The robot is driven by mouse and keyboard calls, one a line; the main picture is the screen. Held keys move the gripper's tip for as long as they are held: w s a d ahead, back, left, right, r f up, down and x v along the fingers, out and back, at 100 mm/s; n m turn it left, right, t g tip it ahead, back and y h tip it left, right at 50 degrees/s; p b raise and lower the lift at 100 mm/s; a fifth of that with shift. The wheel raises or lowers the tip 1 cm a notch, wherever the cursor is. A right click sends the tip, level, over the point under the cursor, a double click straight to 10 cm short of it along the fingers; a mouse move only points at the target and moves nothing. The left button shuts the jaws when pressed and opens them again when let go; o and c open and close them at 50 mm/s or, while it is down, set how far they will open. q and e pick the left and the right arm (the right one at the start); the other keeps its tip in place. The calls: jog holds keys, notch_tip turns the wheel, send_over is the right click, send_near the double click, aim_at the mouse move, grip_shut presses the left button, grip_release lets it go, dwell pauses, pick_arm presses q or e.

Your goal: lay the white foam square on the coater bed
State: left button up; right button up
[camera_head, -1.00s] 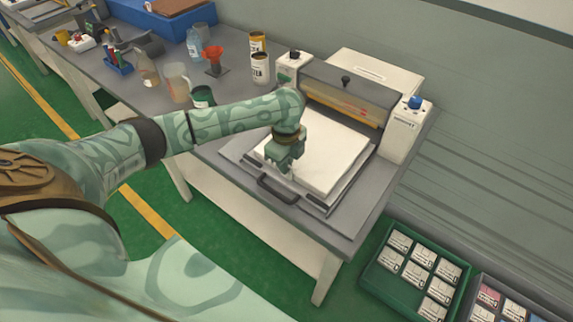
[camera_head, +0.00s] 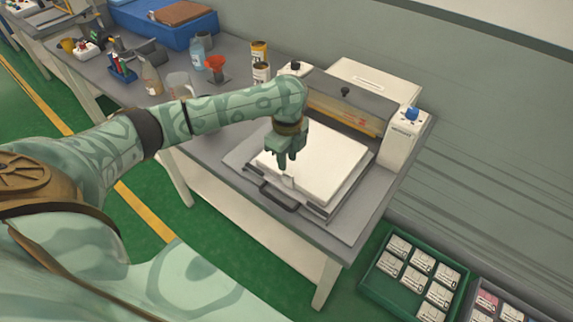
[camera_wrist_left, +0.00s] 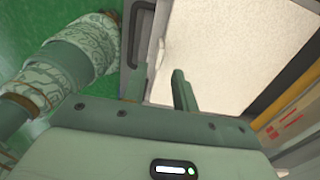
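The white foam square (camera_head: 325,163) lies flat on the grey coater bed (camera_head: 243,159), in front of the coater's roller housing (camera_head: 345,100). It fills much of the left wrist view (camera_wrist_left: 240,45). My left gripper (camera_head: 284,162) points down just above the foam's left corner, near a small white tab. In the left wrist view its two fingers (camera_wrist_left: 160,88) stand apart, with no foam visibly pinched between them. The gripper hides part of the foam's left edge. My right gripper is in neither view.
A dark handle (camera_head: 278,199) sits at the bed's front edge. Bottles, a red funnel (camera_head: 215,63) and a blue bin (camera_head: 165,22) stand on the bench to the left. A green crate of labelled packs (camera_head: 415,275) is at the lower right.

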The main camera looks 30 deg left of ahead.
pick_arm(q)
notch_tip(320, 180, up, 6)
jog(key=shift+f+p, duration=0.1)
jog(key=shift+p, duration=0.65)
dwell(1.9)
